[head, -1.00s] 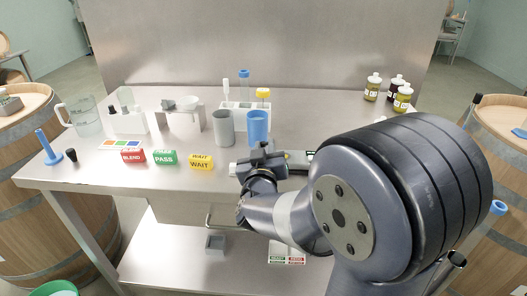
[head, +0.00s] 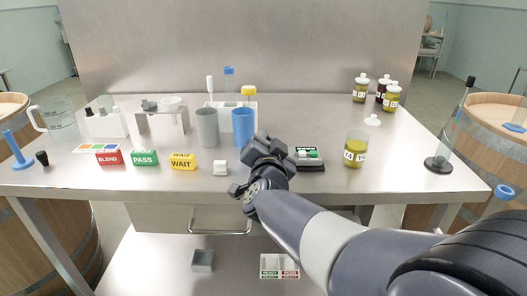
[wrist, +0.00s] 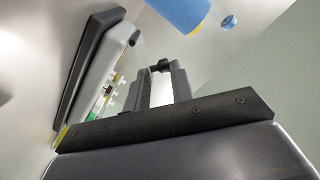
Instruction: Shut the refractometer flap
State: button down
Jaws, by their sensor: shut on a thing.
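In the wrist view a pale grey body on a dark base, apparently the refractometer (wrist: 97,57), lies along the left. A thin, clear pane, apparently its flap (wrist: 143,57), stands out from it at an angle. My gripper (wrist: 160,68) has its fingertips together at the pane, apparently shut on its edge; the exact contact is hard to see. In the head view my gripper (head: 262,150) is low over the front of the bench. A small white block (head: 220,168) shows just left of it. My gripper hides much of the spot.
A dark device (head: 309,158) with green and white parts is close right of my gripper. A grey cup (head: 207,127) and a blue cup (head: 242,126) stand behind. A labelled jar (head: 355,149) stands right. BLEND (head: 109,157), PASS (head: 144,157) and WAIT (head: 182,161) blocks are left.

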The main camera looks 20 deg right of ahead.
jog(key=shift+s+d+f+m+b, duration=0.15)
jog(key=shift+d+m+b, duration=0.1)
jog(key=shift+m+b, duration=0.45)
jog(key=shift+d+f+m+b, duration=0.2)
jog(key=shift+m+b, duration=0.3)
jog(key=shift+m, duration=0.35)
jog(key=shift+s+d+f+m+b, duration=0.15)
jog(key=shift+d+m+b, duration=0.1)
jog(key=shift+m+b, duration=0.45)
jog(key=c, duration=1.3)
grip_release()
